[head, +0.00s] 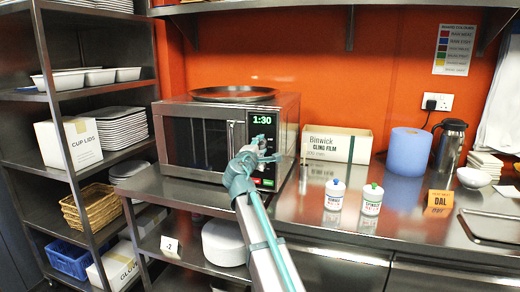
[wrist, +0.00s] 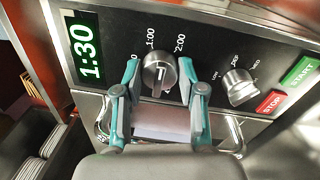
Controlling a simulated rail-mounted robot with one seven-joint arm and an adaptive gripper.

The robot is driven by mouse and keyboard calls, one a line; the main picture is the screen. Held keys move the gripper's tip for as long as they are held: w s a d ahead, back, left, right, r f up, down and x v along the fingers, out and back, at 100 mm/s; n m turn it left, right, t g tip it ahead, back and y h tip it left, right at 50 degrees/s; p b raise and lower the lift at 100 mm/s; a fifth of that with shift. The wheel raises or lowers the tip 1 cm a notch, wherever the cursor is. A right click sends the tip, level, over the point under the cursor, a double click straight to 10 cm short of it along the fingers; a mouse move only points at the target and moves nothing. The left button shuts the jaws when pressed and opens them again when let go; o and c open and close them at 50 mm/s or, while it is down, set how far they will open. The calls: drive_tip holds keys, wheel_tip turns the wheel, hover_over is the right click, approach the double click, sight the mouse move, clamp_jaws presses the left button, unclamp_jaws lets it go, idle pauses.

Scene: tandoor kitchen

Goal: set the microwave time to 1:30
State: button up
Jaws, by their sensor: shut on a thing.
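The microwave (head: 192,140) stands on the steel counter at the left, and its green display (head: 262,119) reads 1:30. The wrist view shows the same reading on the display (wrist: 80,50). The round metal time knob (wrist: 160,72) sits beside the display, with 1:00 and 2:00 marked around it; its pointer appears to lie between them. My gripper (wrist: 157,80) is shut on the time knob, one teal fingertip on each side.
A second knob (wrist: 238,86), a red STOP button (wrist: 271,102) and a green START button (wrist: 301,71) lie right of the time knob. A pan (head: 233,93) rests on the microwave. Two bottles (head: 335,194) (head: 371,199) and a cling film box (head: 335,144) stand to its right.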

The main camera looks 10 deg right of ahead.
drive_tip(key=o, duration=1.1)
drive_tip(key=shift+o, duration=0.2)
drive_tip(key=v, duration=1.2)
